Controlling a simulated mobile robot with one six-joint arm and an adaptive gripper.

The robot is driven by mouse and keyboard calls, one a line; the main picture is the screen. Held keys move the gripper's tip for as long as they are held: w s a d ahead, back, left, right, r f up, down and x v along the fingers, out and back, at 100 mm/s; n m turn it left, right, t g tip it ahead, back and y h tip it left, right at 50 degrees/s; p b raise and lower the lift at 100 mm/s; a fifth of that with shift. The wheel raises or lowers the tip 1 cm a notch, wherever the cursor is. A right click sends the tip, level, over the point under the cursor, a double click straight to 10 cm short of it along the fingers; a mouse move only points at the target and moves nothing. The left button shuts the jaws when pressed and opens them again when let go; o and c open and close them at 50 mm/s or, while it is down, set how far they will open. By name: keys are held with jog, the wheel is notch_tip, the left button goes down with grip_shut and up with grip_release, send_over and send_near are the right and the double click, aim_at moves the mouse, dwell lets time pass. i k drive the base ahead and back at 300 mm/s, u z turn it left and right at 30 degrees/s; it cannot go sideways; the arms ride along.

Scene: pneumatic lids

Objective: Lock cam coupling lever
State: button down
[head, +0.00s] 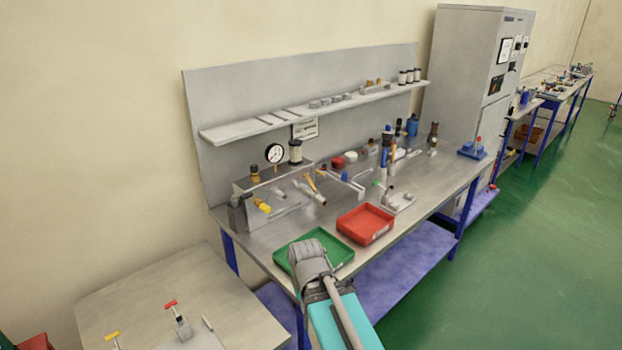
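The steel workbench (262,243) carries a grey manifold block with a pressure gauge (274,153). Fittings stick out of its front, one with a yellow end (262,205) and a pale pipe piece with a yellow lever-like part (312,183). I cannot tell which of these is the cam coupling, or whether any lever is open or locked. My grey and teal arm comes in from the bottom centre, and its grey end covers part of the green tray (340,252). My gripper's fingers cannot be made out.
A red tray (366,224) sits right of the green one. Bottles and tools stand towards the bench's back right. A shelf (300,114) with small parts runs above. A second table (150,280) with red- and yellow-handled valves is at lower left. Green floor is clear at right.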

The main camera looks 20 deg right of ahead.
aim_at(306, 176)
jog(key=k, duration=0.35)
jog(key=z, duration=0.25)
jog(key=i, duration=1.25)
jog(key=u, duration=0.3)
